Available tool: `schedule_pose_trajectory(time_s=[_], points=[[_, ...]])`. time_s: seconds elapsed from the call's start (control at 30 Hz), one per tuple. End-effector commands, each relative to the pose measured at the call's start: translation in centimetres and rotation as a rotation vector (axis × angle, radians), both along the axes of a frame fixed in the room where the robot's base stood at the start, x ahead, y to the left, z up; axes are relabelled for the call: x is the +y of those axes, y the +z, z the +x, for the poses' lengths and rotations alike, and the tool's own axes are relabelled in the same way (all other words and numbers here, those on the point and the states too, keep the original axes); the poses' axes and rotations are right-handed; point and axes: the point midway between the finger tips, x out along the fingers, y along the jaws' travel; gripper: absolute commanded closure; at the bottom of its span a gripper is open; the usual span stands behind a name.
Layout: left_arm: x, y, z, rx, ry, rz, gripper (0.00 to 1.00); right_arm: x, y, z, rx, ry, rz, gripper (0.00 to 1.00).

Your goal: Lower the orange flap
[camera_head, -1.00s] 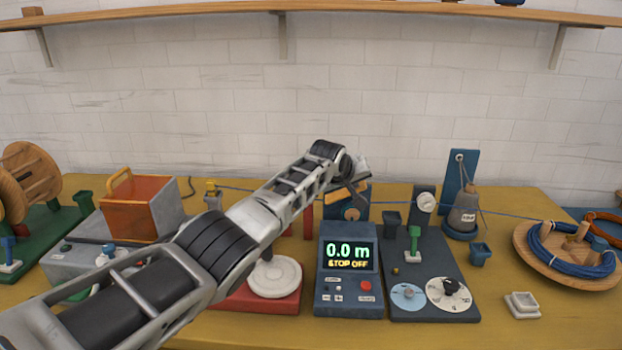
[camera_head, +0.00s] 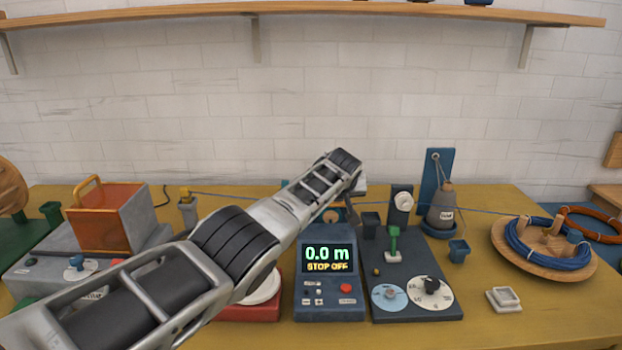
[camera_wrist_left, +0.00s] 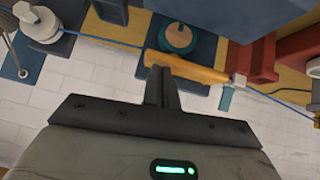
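The orange flap (camera_wrist_left: 188,68) shows in the wrist view as a narrow orange bar along the edge of a blue block with a round wooden disc (camera_wrist_left: 178,38). In the head view my arm hides the flap; part of the wooden disc (camera_head: 333,215) shows below the arm. My left gripper (camera_wrist_left: 160,72) has its dark fingers together, with the tips right at the bar. I cannot tell whether they touch it. The gripper also shows in the head view (camera_head: 352,212), partly hidden behind my wrist. My right gripper is out of view.
A blue console (camera_head: 326,286) reads 0.0 m and STOP OFF. A dark board (camera_head: 410,275) with a green lever and dials is to its right. A blue line runs across the table behind them. An orange-walled box (camera_head: 110,217) stands left.

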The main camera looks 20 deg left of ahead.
Motion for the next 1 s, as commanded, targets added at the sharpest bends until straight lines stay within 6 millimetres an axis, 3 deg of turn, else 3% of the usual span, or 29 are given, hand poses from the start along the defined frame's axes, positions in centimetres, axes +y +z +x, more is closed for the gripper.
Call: schedule_pose_trajectory(time_s=[0.47,0.57,0.8,0.83,1.0], points=[[0.0,-0.2,-0.1,0.008,0.001,-0.003,1.00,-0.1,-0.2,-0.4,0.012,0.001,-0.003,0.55],[0.0,0.7,-0.1,0.006,0.002,-0.003,1.00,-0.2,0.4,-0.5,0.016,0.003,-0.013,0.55],[0.1,5.2,-0.2,0.002,0.003,-0.002,1.00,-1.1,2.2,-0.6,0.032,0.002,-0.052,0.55],[0.0,4.6,-0.4,0.002,0.000,-0.002,1.00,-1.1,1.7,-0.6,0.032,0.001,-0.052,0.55],[-0.4,5.7,-1.4,-0.001,0.001,-0.002,1.00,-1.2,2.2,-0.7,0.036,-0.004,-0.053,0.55]])
